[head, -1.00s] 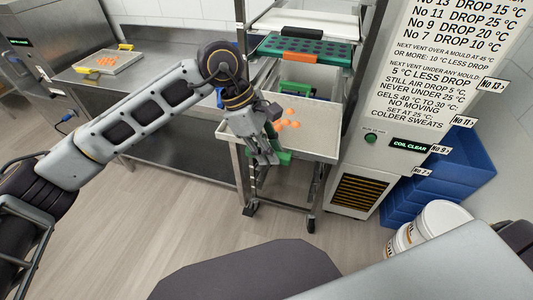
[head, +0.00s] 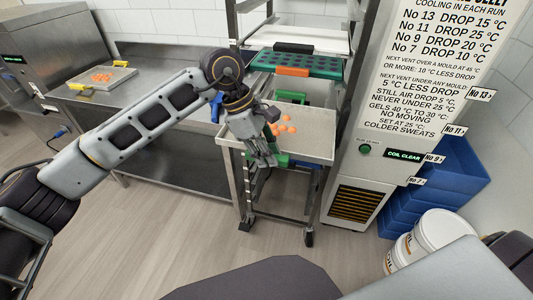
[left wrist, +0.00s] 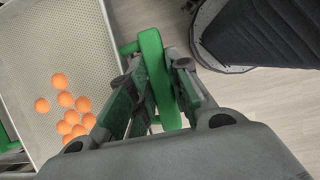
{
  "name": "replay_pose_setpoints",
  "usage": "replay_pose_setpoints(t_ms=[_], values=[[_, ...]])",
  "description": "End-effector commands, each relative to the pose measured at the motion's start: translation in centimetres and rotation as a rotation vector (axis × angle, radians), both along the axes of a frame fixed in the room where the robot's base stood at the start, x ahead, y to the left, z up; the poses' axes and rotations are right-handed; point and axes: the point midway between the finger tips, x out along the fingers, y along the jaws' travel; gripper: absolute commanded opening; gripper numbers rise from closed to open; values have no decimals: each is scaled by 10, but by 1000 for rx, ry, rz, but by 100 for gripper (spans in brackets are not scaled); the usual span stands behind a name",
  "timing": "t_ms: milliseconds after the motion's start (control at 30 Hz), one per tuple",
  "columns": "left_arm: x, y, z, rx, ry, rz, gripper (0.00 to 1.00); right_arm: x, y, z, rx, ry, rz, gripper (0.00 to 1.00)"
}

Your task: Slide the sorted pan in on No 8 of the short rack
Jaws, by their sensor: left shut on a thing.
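The sorted pan (head: 313,145) is a shallow pale metal pan with several orange gummies clustered on it. It also shows at the left of the left wrist view (left wrist: 68,28), with a green handle (left wrist: 153,65) on its near edge. My left gripper (head: 266,158) is shut on that handle; in the left wrist view its fingers (left wrist: 155,95) sit either side of it. The pan looks level, at the front of the wheeled short rack (head: 312,207). I cannot tell which runner it is on, and no No 8 label is readable. My right gripper is not in view.
Above and behind the pan are a dark green mould tray (head: 300,64) and a white tray (head: 305,36). A cooling cabinet (head: 350,195) stands close on the right, with blue crates (head: 445,180) and white buckets (head: 437,232) beyond. A steel bench (head: 160,125) is left.

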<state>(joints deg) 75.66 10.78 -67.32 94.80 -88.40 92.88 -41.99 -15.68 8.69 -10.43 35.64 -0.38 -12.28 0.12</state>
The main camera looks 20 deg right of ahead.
Motion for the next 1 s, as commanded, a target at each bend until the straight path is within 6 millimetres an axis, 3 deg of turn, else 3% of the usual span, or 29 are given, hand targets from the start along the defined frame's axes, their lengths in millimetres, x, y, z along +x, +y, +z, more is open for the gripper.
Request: replay_pose_setpoints(t_ms=[1000], values=[[44, -31, 0, -3, 0, 1, 0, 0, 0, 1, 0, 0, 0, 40]])
